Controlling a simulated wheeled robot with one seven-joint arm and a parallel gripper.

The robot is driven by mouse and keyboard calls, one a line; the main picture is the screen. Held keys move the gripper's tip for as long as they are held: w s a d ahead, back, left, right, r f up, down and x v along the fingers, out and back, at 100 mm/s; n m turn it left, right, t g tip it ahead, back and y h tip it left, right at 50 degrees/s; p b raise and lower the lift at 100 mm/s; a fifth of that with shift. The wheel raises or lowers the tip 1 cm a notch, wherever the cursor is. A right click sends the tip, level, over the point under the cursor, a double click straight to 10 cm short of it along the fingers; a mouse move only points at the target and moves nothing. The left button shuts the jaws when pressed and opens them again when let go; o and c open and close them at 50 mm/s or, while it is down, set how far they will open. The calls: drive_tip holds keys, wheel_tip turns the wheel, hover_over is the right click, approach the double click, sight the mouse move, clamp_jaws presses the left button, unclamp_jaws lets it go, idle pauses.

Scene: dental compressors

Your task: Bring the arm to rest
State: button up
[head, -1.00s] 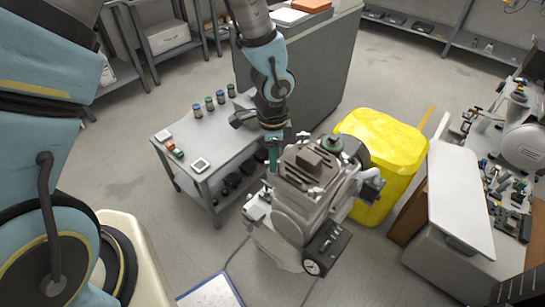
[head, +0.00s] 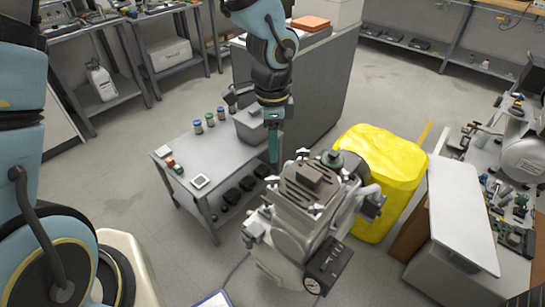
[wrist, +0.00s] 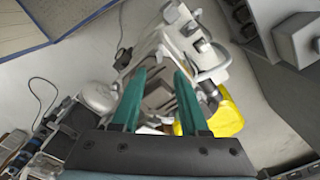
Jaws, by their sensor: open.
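My gripper (head: 273,160) points down in the head view, with its teal fingers between the grey side table and the grey compressor (head: 308,205). The wrist view shows the two fingers of my gripper (wrist: 160,75) spread apart with nothing held between them. The compressor (wrist: 175,50) lies beyond the fingertips in that view. The arm reaches down from the top of the head view in front of the grey cabinet (head: 325,90).
The side table (head: 215,160) carries several small jars (head: 210,119), a grey bin (head: 248,125) and small parts. A cluttered workbench (head: 460,205) is at the right. Open floor (head: 130,175) lies left of the table.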

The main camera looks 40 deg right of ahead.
drive_tip(key=shift+r, duration=0.3)
drive_tip(key=w+a+r+n, duration=0.2)
drive_tip(key=w+a+n, duration=0.4)
drive_tip(key=a, duration=0.3)
drive_tip(key=w+a+r+n, duration=0.3)
drive_tip(key=w+a+n, duration=0.35)
drive_tip(key=a, duration=0.25)
drive_tip(key=a+r+n, duration=0.1)
drive_tip(key=a+n, duration=0.4)
drive_tip(key=a, duration=0.3)
drive_tip(key=a+r+n+t, duration=0.1)
drive_tip(key=a+r+n, duration=0.1)
drive_tip(key=a+n, duration=0.3)
drive_tip(key=a, duration=0.4)
drive_tip(key=shift+w+r+n+t, duration=0.2)
drive_tip(key=shift+r+n+t, duration=0.05)
drive_tip(key=shift+n+t, duration=0.1)
